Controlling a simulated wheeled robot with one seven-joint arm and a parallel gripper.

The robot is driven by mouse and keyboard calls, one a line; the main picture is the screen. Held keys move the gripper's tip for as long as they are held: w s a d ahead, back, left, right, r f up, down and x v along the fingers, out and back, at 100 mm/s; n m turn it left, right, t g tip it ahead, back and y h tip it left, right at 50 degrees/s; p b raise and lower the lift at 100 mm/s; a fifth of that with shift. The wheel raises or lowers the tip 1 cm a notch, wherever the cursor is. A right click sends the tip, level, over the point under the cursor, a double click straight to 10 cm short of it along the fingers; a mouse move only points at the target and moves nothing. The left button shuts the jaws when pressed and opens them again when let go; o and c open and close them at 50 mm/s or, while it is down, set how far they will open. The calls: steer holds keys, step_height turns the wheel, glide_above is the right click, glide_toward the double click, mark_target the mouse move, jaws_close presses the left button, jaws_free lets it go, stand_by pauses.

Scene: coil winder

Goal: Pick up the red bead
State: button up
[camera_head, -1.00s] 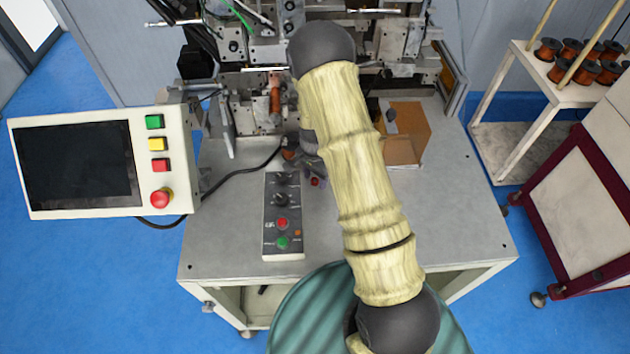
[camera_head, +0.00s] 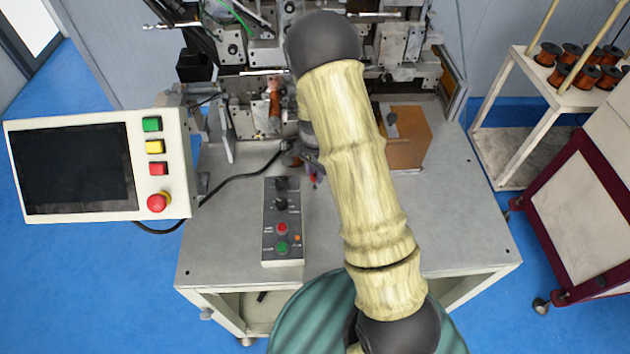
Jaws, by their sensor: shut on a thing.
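The red bead (camera_head: 314,179) is a very small red spot just left of my arm, beside the upper right of the control box. My gripper (camera_head: 312,173) is small in the head view and partly hidden by my arm. It points down over the worktable (camera_head: 340,235), with its fingers shut at the bead. The bead is mostly covered by the fingers. I cannot tell how far it is above the tabletop.
A control box (camera_head: 283,250) with knobs and buttons lies left of my gripper. A brown box (camera_head: 408,150) stands to the right. The winder machine (camera_head: 250,105) rises behind. A screen panel (camera_head: 75,165) is at the left. The front right tabletop is clear.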

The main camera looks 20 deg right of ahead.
step_height(320, 180, up, 6)
steer(key=shift+f+b, duration=0.15)
steer(key=shift+b, duration=0.45)
